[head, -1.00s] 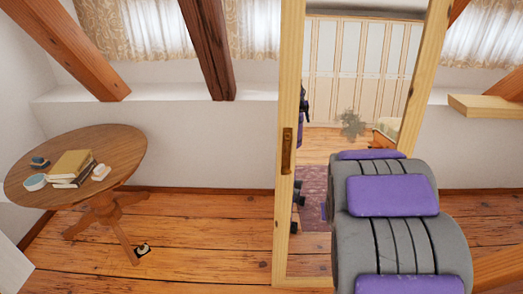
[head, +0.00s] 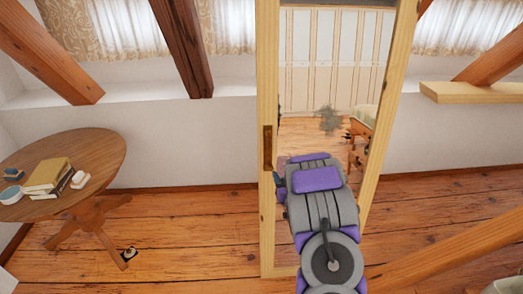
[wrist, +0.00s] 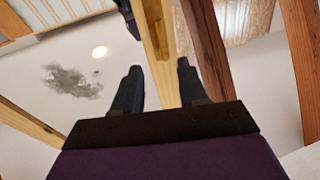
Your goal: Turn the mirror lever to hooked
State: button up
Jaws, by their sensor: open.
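A tall mirror with a pale wooden frame (head: 386,120) stands ahead. The mirror lever (head: 267,147) is a small brown piece on the frame's left post, lying upright along it.
Slanted timber beams (head: 183,45) cross the wall. A pale wooden shelf (head: 470,92) is at the right.

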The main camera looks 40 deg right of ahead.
aim_at(270, 152)
jog(key=b+x, duration=0.2)
jog(key=x, duration=1.5)
jog(key=shift+f, duration=0.1)
grip_shut()
